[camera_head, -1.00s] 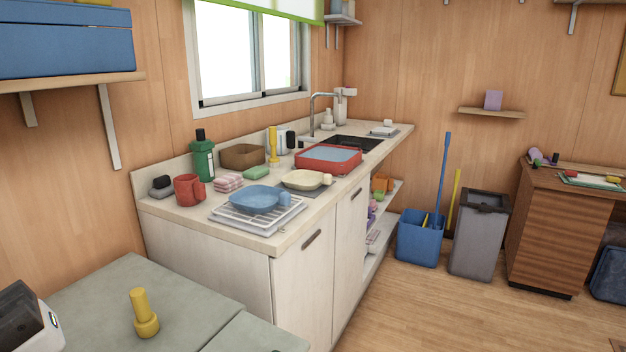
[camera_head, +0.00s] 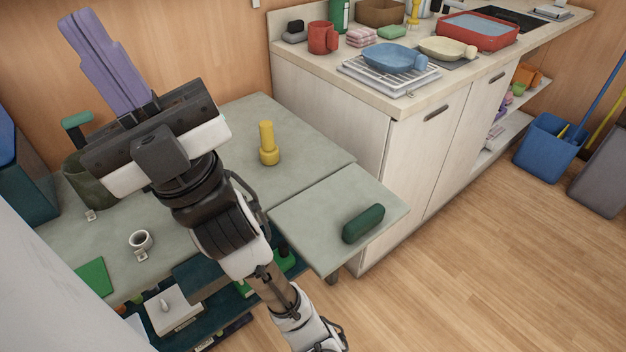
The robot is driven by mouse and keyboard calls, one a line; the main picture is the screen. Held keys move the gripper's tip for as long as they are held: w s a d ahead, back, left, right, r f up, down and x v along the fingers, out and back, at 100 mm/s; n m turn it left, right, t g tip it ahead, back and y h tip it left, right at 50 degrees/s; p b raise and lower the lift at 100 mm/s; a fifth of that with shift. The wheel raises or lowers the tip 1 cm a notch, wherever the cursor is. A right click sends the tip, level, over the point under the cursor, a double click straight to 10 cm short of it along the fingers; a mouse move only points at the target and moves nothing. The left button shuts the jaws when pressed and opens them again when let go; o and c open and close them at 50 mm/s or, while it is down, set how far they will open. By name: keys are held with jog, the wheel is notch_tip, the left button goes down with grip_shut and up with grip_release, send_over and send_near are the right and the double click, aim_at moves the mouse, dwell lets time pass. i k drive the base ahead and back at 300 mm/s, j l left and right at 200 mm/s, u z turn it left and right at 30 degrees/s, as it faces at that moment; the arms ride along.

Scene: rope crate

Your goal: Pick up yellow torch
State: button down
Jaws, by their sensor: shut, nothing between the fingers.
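The yellow torch (camera_head: 268,146) stands upright on its wide end on the grey-green table (camera_head: 310,150), near the back right of the main top. My gripper (camera_head: 90,38) is raised above the left part of the table, with its purple fingers side by side, shut and empty. It points up and left in the picture, away from the torch. The torch is to the right of my gripper and apart from it. Nothing covers the torch.
A dark green case (camera_head: 363,223) lies on the lower right leaf. A small white cup (camera_head: 140,241) and a green container (camera_head: 85,178) are on the left. The kitchen counter (camera_head: 395,98) with pans stands behind right. The table around the torch is clear.

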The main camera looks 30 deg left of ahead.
aim_at(269, 153)
jog(key=i+l, duration=0.15)
jog(key=l, duration=0.2)
jog(key=i+l, duration=0.15)
jog(key=l, duration=0.15)
jog(key=i+l, duration=0.15)
jog(key=l, duration=0.2)
jog(key=l+u, duration=0.1)
jog(key=u, duration=0.65)
jog(key=l+u, duration=0.2)
jog(key=u, duration=0.15)
jog(key=i+u, duration=0.2)
jog(key=u, duration=0.45)
jog(key=i, duration=0.85)
